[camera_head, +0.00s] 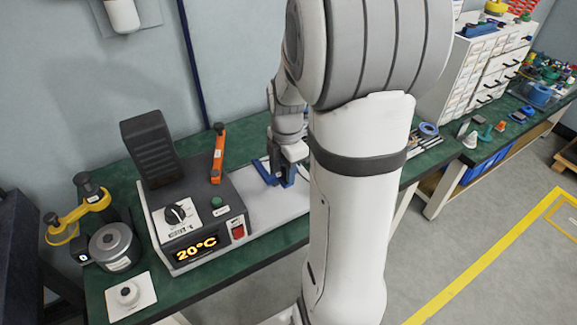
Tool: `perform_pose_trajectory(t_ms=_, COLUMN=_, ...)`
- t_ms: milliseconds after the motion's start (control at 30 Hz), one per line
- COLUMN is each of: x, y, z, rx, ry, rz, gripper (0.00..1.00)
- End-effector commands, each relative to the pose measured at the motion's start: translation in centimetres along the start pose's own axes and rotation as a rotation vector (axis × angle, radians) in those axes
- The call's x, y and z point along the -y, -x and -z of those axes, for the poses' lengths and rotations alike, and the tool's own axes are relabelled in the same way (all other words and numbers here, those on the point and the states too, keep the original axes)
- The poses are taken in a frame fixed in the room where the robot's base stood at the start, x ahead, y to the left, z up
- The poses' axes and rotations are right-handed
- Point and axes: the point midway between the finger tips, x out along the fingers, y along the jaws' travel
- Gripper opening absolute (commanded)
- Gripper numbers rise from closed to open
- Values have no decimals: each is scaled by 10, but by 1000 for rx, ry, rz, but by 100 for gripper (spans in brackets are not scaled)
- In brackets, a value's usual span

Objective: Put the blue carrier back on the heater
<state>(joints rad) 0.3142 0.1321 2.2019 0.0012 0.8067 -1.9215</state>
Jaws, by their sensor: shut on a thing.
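The heater (196,210) is a grey and black box on the left bench, with a lit 20°C display on its front. Its black ribbed lid (149,148) stands raised at the back left. An orange lever (218,152) stands upright at the top right. My gripper (284,168) is to the right of the heater, low over a light grey surface, and is shut on the blue carrier (264,173). The carrier is small here and partly hidden by the gripper. I cannot tell whether it touches the surface below.
The light grey surface (262,205) lies right of the heater. A yellow clamp device (77,212), a round metal pot (113,246) and a white plate with a knob (130,295) stand left of it. My arm blocks the bench's middle. Drawers and small tools stand at the right.

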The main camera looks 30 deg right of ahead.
Motion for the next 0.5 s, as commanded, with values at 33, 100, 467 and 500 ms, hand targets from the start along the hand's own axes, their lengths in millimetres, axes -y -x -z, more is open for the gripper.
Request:
perform_pose_trajectory(t_ms=33, x=0, y=-5, z=0, rx=0, ry=0, rz=0, gripper=0)
perform_pose_trajectory(t_ms=100, x=0, y=-8, z=0, rx=0, ry=0, rz=0, gripper=0)
perform_pose_trajectory(t_ms=467, x=0, y=-26, z=0, rx=0, ry=-1, rz=0, gripper=0)
perform_pose_trajectory(t_ms=500, x=0, y=-28, z=0, rx=0, ry=-1, rz=0, gripper=0)
